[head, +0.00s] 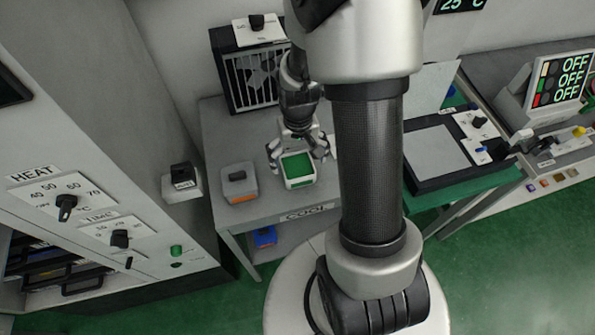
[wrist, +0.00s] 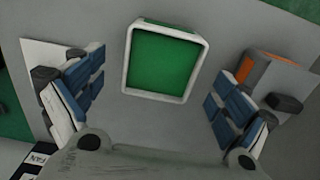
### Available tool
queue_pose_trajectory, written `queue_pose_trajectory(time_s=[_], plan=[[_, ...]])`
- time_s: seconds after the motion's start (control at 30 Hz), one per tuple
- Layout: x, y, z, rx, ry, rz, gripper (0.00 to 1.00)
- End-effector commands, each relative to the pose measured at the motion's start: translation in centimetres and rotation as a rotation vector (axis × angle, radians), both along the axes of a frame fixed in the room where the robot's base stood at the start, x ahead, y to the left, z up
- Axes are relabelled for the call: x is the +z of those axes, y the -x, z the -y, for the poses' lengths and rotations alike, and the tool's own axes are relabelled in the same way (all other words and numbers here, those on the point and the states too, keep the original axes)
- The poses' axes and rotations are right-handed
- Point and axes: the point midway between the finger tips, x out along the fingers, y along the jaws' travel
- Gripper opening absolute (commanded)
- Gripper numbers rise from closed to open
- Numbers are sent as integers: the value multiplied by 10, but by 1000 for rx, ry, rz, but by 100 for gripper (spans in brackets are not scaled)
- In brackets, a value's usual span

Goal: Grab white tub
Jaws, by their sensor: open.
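The white tub (head: 297,170) stands on the grey table in the head view, with a white rim and a green inside or top. In the wrist view the tub (wrist: 165,61) lies ahead of and between my open fingers, apart from both. My gripper (head: 300,155) is open and empty at the tub, with one finger to each side in the head view. In the wrist view the gripper (wrist: 155,105) shows blue finger pads. The tub's lower sides are mostly hidden.
A grey and orange box (head: 239,184) sits left of the tub; it also shows in the wrist view (wrist: 275,72). A fan unit (head: 250,75) stands behind on the table (head: 222,125). A cabinet with knobs (head: 120,215) is at left.

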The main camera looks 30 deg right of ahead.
Motion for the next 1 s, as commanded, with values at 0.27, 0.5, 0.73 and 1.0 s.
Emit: queue_pose_trajectory(time_s=[0.27, 0.5, 0.73, 1.0], plan=[[-37, 2, -2, 0, -1, -4, 94], [-51, 1, -1, 0, 0, 1, 94], [-50, 1, -1, 0, 0, 0, 86], [-50, 1, -1, 0, 0, 0, 68]])
